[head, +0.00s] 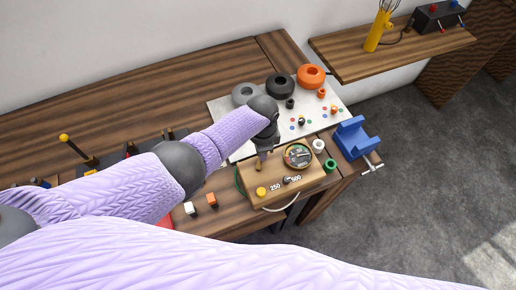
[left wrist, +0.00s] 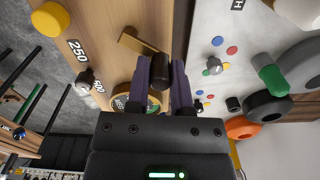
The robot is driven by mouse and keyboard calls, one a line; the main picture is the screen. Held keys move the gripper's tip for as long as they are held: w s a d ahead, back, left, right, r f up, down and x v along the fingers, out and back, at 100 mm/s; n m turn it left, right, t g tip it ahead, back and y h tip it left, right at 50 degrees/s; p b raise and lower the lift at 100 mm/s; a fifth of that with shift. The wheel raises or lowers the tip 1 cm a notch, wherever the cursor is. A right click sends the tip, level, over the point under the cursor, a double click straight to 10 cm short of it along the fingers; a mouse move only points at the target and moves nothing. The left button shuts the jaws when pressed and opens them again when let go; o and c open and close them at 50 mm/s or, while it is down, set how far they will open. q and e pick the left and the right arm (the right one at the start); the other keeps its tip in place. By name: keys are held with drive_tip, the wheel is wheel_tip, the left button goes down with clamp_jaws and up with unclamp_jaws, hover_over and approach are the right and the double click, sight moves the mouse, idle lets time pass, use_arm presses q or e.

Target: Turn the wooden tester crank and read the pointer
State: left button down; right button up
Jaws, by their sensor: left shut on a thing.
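The wooden tester (head: 318,178) is a box at the front right of the table, with a round glass-faced dial (head: 298,155), a yellow knob (head: 261,191) and a small selector (head: 287,180) between the labels 250 and 500. The pointer is too small to read. My left gripper (head: 264,155) is over the top of the tester, left of the dial. In the left wrist view its fingers are shut on the dark grip of the crank (left wrist: 155,68), whose brass-coloured arm (left wrist: 136,42) shows beyond the fingertips. The dial is partly hidden there. My right gripper is out of view.
A white board (head: 225,117) behind the tester holds grey, black and orange rings (head: 311,76). Small white and orange blocks (head: 211,199) lie left of the tester. A shelf (head: 350,62) is on the wall.

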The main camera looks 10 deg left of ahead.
use_arm(q)
drive_tip(key=shift+s+d+m, duration=0.1)
drive_tip(key=shift+d+m, duration=0.25)
drive_tip(key=shift+m, duration=0.75)
drive_tip(key=shift+s+d+m, duration=0.1)
drive_tip(key=shift+d+m, duration=0.25)
drive_tip(key=shift+m, duration=0.75)
drive_tip(key=c, duration=0.5)
unclamp_jaws()
wheel_tip(320, 180, up, 10)
drive_tip(key=p, duration=0.4)
